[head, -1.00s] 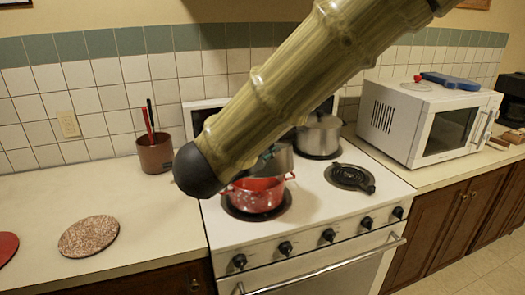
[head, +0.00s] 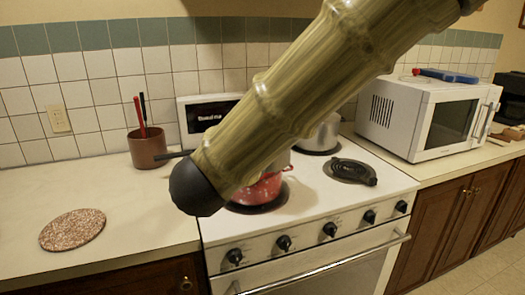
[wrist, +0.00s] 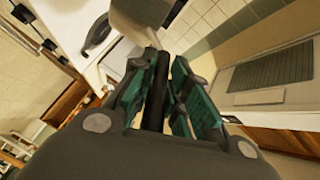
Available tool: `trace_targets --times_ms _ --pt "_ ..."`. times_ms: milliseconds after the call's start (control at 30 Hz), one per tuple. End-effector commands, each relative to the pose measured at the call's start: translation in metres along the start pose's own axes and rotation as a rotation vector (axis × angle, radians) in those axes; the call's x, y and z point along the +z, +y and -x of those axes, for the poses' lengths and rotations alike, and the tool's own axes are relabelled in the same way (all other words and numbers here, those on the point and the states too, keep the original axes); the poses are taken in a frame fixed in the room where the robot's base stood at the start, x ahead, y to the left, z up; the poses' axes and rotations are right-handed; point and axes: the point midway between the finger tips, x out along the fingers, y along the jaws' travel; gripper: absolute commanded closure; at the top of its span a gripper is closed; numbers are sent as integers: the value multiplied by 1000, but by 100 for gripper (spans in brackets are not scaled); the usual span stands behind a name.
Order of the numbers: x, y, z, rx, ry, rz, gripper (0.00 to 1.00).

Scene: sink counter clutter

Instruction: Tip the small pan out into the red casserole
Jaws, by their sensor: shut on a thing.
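The red casserole (head: 262,190) sits on the front left burner, mostly hidden behind my arm in the head view. My gripper (wrist: 160,65) is shut on the black handle of the small pan (wrist: 150,15) in the wrist view. The pan is grey and cut off by the top edge there, so its contents do not show. In the head view, a strip of grey metal (head: 283,160) shows just above the casserole and appears to be the pan. A dark bar sticks out left of my arm and looks like its handle.
A silver pot (head: 318,132) stands on the back burner, right of my arm. A brown utensil crock (head: 147,149) and a speckled round mat (head: 73,229) are on the left counter. A white microwave (head: 425,115) stands at right.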

Motion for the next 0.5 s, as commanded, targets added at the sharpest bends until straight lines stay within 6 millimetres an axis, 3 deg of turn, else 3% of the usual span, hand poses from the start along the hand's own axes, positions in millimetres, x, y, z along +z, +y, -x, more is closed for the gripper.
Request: trace_targets --times_ms 500 --pt "6 26 0 -69 15 -77 100"
